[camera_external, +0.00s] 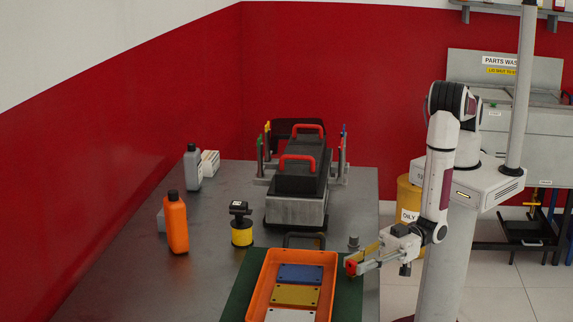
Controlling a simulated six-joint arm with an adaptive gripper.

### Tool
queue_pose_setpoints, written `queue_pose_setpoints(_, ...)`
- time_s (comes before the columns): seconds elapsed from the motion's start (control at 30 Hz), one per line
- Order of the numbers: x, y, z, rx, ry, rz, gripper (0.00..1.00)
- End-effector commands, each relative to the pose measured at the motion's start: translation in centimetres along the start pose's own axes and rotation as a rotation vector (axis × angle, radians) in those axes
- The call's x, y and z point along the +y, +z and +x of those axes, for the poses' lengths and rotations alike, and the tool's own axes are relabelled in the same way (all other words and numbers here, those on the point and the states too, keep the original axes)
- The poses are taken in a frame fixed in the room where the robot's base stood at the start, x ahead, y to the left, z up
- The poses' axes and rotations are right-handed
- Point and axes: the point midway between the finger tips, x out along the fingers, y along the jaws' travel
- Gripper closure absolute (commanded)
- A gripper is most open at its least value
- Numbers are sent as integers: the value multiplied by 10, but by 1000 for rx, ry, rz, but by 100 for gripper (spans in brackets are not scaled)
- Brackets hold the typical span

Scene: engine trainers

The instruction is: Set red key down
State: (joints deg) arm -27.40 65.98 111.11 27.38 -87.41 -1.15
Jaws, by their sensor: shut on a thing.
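My gripper (363,261) is at the right edge of the table, just right of the orange tray and above the green mat. It is shut on a small red piece, which I take to be the red key (350,267). Only its red end shows at the fingertips; the rest is hidden by the fingers. The gap between the red piece and the mat below is too small to judge. The orange tray (255,299) holds a blue plate (300,273), a yellow plate (295,295) and a white plate (290,315).
A dark engine block (297,184) with red handles stands behind the tray, with colour-tipped posts on both sides. A yellow-and-black filter (241,232), an orange bottle (176,225) and a grey bottle (193,168) stand to the left. The left front of the metal table (130,285) is clear.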

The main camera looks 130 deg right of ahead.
Motion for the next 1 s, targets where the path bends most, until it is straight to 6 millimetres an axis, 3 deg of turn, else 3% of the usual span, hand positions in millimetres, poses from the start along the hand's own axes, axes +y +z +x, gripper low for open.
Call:
queue_pose_setpoints(0.27, 0, 3, 0, 0, 0, 0, 95)
queue_pose_setpoints(0.3, 0, 3, 0, 0, 0, 0, 76)
queue_pose_setpoints(0.37, 0, 3, 0, 0, 0, 0, 62)
queue_pose_setpoints(1.0, 0, 0, -7, 0, 0, -1, 62)
